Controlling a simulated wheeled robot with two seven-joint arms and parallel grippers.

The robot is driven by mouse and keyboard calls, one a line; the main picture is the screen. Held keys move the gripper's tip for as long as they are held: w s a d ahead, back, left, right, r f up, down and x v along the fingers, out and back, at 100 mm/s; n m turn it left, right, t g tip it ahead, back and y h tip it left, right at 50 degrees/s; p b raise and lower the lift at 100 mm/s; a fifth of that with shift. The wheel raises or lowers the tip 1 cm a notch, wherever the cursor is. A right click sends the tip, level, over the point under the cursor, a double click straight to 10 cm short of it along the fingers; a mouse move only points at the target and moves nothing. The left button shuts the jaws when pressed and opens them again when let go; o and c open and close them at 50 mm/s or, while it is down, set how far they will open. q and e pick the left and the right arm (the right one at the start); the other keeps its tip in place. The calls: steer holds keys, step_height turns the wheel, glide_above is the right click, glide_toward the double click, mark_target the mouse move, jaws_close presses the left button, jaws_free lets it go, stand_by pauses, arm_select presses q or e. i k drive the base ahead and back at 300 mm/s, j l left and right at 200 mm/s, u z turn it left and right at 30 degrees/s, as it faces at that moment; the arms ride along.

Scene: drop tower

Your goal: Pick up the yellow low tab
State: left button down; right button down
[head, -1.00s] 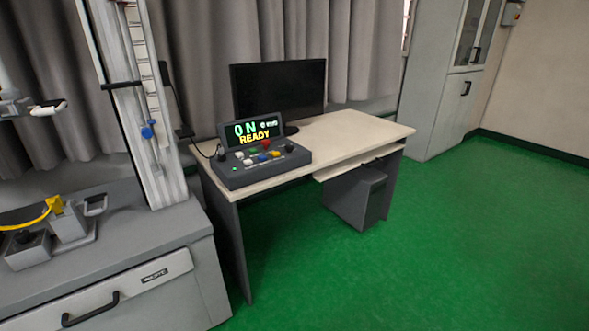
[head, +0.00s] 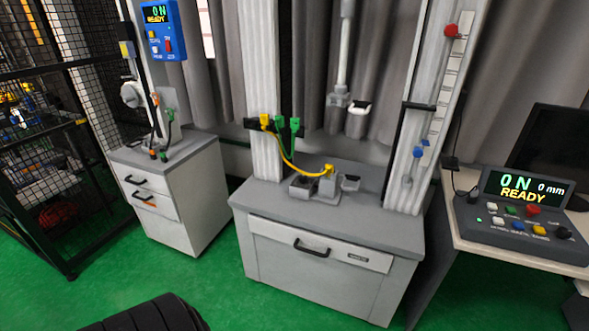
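Yellow parts show at the drop tower in the head view. A yellow tab (head: 265,121) hangs at the left end of a dark bracket on the left column, beside two green tabs (head: 287,124). A yellow plug (head: 329,170) sits lower, on a grey block on the bench top. A yellow cable (head: 287,155) curves between the bracket and this plug. I cannot tell which yellow part is the low tab; no label is readable. Neither of my grippers is in view.
The tower stands on a grey cabinet (head: 318,240). A control box (head: 520,215) reading 0 N, 0 mm, READY is on the desk at right. A smaller cabinet (head: 170,205) and a mesh cage (head: 50,150) are at left. Green floor in front is mostly clear.

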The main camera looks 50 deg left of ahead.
mark_target(330, 168)
steer(key=u, duration=1.15)
